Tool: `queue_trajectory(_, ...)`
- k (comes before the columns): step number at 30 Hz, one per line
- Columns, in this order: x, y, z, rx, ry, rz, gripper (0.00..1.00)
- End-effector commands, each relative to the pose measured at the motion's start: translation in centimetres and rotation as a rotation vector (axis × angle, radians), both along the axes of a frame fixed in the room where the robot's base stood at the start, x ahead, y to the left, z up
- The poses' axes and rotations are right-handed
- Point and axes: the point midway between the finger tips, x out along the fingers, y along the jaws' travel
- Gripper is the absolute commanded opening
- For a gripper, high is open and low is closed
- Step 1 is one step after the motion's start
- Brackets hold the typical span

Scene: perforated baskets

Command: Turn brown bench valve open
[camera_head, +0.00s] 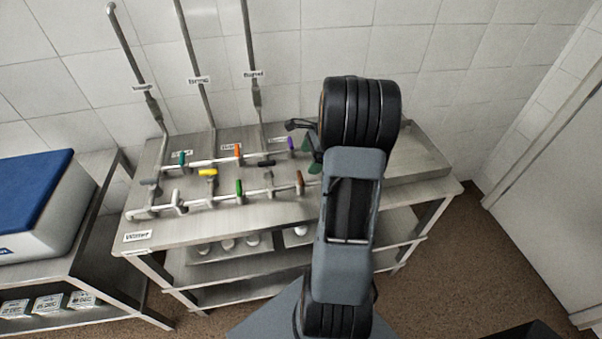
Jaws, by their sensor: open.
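The brown bench valve (300,181) is a small upright brown handle on the front pipe of the steel bench. It stands at the right end of that pipe, just left of my arm. My gripper (311,156) is at the arm's far end, above the bench and slightly behind and right of the brown valve. It is open and appears apart from the valve. My arm hides part of the gripper and the pipe ends to the right.
Other valve handles sit close by: purple (291,144), black (266,163), orange (238,151), green (239,188), yellow (208,172), teal (182,158) and white (177,197). Vertical pipes rise along the tiled wall. The bench's right end (420,165) is clear.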

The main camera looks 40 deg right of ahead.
Motion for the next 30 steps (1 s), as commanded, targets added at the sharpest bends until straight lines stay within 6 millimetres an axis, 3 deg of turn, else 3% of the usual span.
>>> queue_trajectory(6, 0.7, 1.5, -3.7, 0.003, 0.003, 0.004, 0.94)
queue_trajectory(13, 1.1, 2.5, -6.3, 0.001, 0.001, 0.004, 0.94)
queue_trajectory(28, 1.3, 2.8, -7.5, -0.002, -0.001, 0.004, 0.94)
queue_trajectory(30, 1.3, 2.8, -7.5, -0.002, -0.001, 0.004, 0.89)
